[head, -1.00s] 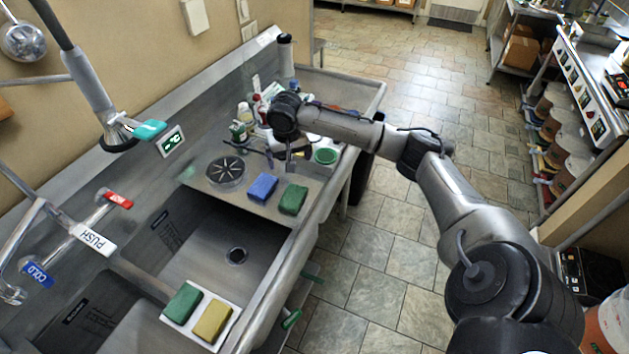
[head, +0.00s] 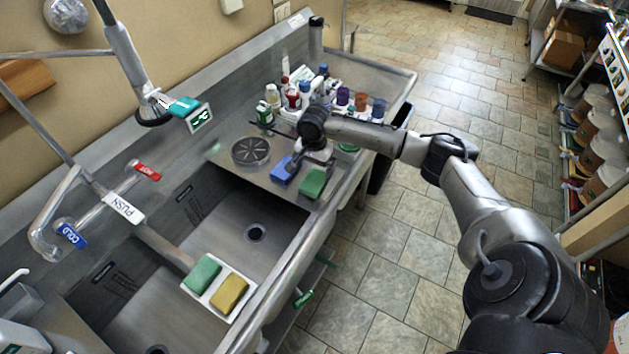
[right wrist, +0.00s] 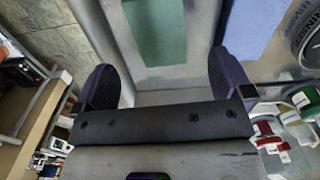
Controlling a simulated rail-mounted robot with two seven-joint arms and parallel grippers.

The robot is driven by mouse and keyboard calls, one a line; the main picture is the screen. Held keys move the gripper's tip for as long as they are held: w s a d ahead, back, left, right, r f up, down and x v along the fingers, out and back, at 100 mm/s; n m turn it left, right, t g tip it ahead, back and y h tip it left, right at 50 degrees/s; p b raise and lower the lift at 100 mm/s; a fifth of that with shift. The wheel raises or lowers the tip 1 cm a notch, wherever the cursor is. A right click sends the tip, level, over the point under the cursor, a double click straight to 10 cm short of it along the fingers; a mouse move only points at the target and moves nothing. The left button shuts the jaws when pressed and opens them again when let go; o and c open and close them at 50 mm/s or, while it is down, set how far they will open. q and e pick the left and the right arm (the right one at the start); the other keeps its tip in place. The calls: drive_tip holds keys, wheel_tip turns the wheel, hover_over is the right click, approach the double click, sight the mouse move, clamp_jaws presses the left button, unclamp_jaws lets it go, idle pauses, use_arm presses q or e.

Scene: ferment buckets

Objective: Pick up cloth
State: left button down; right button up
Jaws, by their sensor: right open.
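A blue folded cloth or sponge (head: 281,171) and a green one (head: 312,183) lie side by side on the metal ledge beyond the sink basin. I cannot tell whether they are cloth or sponge. The right wrist view shows the green one (right wrist: 157,30) ahead between the fingers and the blue one (right wrist: 252,28) to its right. My right gripper (head: 309,161) is open and empty, just beyond and above the two pieces, its finger partly covering the blue one. Both fingers show apart in the right wrist view (right wrist: 162,80). My left gripper is not in view.
A white tray (head: 211,300) by the basin holds another green piece (head: 202,273) and a yellow one (head: 230,293). Several bottles and jars (head: 290,95) crowd the ledge behind my right gripper.

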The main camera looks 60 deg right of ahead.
sight(315, 180)
drive_tip(key=shift+f, duration=0.55)
drive_tip(key=shift+f+p, duration=0.35)
drive_tip(key=shift+f, duration=0.1)
wheel_tip(315, 180, down, 3)
drive_tip(key=shift+f+p, duration=0.15)
drive_tip(key=shift+p, duration=0.35)
drive_tip(key=shift+f, duration=0.6)
drive_tip(key=c, duration=1)
drive_tip(key=shift+r, duration=0.1)
